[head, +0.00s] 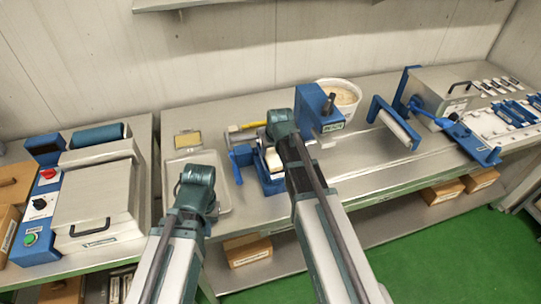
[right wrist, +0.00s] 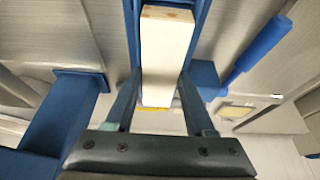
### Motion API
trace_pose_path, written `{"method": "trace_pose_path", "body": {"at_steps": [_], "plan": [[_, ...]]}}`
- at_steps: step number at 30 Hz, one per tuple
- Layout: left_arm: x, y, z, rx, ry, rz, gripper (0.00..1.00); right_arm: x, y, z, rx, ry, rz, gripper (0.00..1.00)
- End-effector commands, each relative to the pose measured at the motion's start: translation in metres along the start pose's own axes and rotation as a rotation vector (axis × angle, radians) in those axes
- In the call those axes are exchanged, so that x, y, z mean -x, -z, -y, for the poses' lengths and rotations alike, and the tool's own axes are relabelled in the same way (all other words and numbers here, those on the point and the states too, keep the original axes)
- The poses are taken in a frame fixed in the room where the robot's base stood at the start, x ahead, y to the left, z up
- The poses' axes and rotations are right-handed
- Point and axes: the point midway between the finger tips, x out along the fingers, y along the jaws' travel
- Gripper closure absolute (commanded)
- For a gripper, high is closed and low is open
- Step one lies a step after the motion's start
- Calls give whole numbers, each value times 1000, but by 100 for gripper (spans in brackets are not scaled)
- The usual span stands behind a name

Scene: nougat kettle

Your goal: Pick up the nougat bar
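The nougat bar (right wrist: 167,50) is a pale block with a brownish end, lying between blue walls in the right wrist view. In the head view it shows as a small white piece (head: 273,160) in a blue holder (head: 262,172) on the bench, partly hidden by my right arm. My right gripper (right wrist: 160,80) points at the bar, one finger on each side of its near end; the fingers are apart and I see no clear grip. In the head view its fingers are hidden behind the wrist (head: 281,124). My left gripper (head: 197,178) hangs over the metal tray; its fingers are not distinguishable.
A metal tray (head: 226,198) lies left of the holder. A blue stand (head: 312,110) and a white bucket (head: 341,92) are behind and right. A roller frame (head: 395,125) stands further right. A lidded machine (head: 95,205) is at the left.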

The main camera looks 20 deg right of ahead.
Motion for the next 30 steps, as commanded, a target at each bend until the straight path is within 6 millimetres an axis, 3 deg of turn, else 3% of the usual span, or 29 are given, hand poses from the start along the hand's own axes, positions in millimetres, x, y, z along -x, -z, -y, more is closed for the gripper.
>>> {"method": "trace_pose_path", "body": {"at_steps": [1,6,20,30], "plan": [[0,0,0,0,0,0,100,0,0,0,0,0,0,69],[0,0,0,0,0,0,100,0,0,0,0,0,0,100],[6,0,0,0,0,0,100,5,2,0,0,0,0,100],[38,-2,4,-1,0,0,100,36,15,2,0,0,0,100]]}}
